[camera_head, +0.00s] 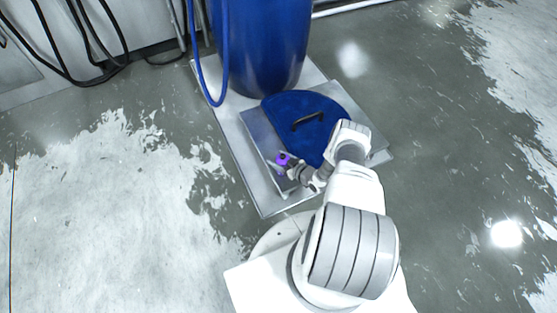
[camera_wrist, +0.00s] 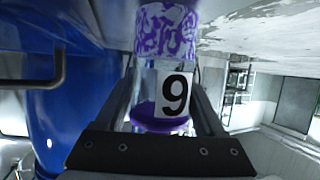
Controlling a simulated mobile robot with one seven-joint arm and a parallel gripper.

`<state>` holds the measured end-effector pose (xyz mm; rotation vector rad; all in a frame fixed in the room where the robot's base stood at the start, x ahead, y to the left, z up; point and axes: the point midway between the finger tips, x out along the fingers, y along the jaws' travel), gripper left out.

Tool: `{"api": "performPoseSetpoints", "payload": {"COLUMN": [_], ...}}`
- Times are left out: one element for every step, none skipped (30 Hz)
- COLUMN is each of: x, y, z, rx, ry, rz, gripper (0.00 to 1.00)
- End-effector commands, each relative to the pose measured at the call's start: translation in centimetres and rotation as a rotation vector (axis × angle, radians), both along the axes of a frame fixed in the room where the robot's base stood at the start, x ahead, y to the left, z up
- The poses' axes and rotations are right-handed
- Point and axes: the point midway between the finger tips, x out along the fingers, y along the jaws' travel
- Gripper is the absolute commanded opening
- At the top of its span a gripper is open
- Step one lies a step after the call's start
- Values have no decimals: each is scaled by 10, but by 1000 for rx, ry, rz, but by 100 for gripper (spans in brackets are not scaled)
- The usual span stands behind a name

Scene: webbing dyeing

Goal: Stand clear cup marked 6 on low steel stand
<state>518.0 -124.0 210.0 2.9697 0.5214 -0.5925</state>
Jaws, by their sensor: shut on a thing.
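A clear cup with a purple patterned band and a purple part inside (camera_wrist: 143,110) is between the fingers of my gripper (camera_wrist: 164,75). The wrist view is upside down, with the floor at the top, so the label that looks like 9 there is a 6 with the cup upright. In the head view the small purple cup (camera_head: 283,159) shows at my gripper (camera_head: 290,168), above the left part of the low steel stand (camera_head: 256,126). My gripper is shut on the cup. Whether its base touches the steel is hidden.
A blue lid (camera_head: 298,104) with a black handle (camera_head: 308,121) lies on the stand beside the cup. A blue barrel (camera_head: 258,45) with a blue hose (camera_head: 207,85) stands behind. The painted floor (camera_head: 120,200) to the left is clear.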

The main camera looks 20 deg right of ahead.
Motion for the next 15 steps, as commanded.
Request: {"api": "performPoseSetpoints", "payload": {"x": [0,0,0,0,0,0,0,0,0,0,0,0,0,0,0], "y": [0,0,0,0,0,0,0,0,0,0,0,0,0,0,0], "z": [1,1,1,0,-1,-2,-3,-3,-3,-3,-3,-3,-3,-3,-3], "rx": [0,0,0,0,0,-1,0,0,0,0,0,0,0,0,0], "ry": [-1,-1,-1,-1,-1,-1,0,0,0,0,0,0,0,0,0], "rz": [0,0,0,0,0,0,0,0,0,0,0,0,0,0,0], "gripper": [1,1,1,1,1,1,73,78,85,91,96,100,100,100,100]}}
